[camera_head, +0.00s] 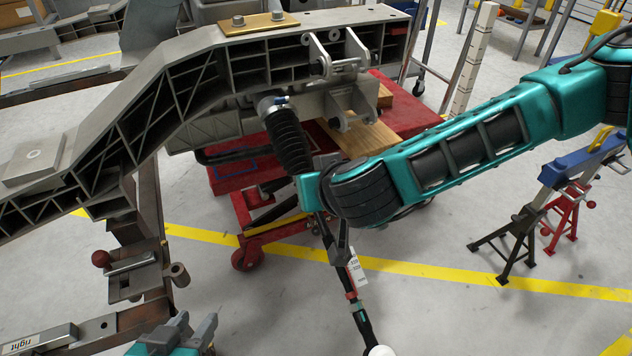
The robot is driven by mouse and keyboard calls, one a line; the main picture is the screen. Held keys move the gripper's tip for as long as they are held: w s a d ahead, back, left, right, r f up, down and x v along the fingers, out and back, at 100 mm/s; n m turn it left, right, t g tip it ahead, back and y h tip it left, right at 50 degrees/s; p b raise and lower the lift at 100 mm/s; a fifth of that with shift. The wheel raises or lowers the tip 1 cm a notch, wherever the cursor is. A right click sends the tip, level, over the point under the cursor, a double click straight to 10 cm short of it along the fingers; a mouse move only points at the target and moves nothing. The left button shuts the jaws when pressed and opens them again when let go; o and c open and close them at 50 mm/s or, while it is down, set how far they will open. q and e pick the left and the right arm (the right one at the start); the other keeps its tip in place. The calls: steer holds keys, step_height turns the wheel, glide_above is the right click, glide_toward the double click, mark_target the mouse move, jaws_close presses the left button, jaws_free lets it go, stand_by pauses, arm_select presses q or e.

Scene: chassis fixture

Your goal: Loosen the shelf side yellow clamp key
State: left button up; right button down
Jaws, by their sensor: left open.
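No yellow clamp key can be made out for sure. A grey clamp (132,266) with a red-knobbed handle sits on the rusty fixture post at the left, below the grey chassis beam (185,85). My left gripper (190,328) shows at the bottom edge, right of the fixture's base. Its two grey fingers are apart, and nothing shows between them. The rest of it is cut off by the frame. My teal right arm crosses from the upper right to the middle, in front of the chassis.
A red lift cart (245,178) stands under the chassis. A dark rod (355,280) with a white tag hangs below my right arm. Black and red stands (505,235) and a blue beam (580,162) are at the right. A yellow piece (617,347) is cut off at the lower right.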

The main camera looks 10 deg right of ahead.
stand_by(0.3)
steer(key=c, duration=1)
jaws_free()
arm_select(q)
steer(key=shift+s+f, duration=0.15)
arm_select(e)
steer(key=shift+o, duration=0.8)
arm_select(q)
steer(key=r+p, duration=0.1)
steer(key=a+r+p, duration=0.1)
steer(key=p, duration=0.3)
steer(key=shift+s+a+r+y, duration=0.15)
steer(key=shift+a+r+y, duration=0.15)
steer(key=shift+r+y, duration=0.1)
arm_select(e)
steer(key=v, duration=1.3)
arm_select(q)
steer(key=shift+f, duration=0.2)
steer(key=shift+s, duration=0.1)
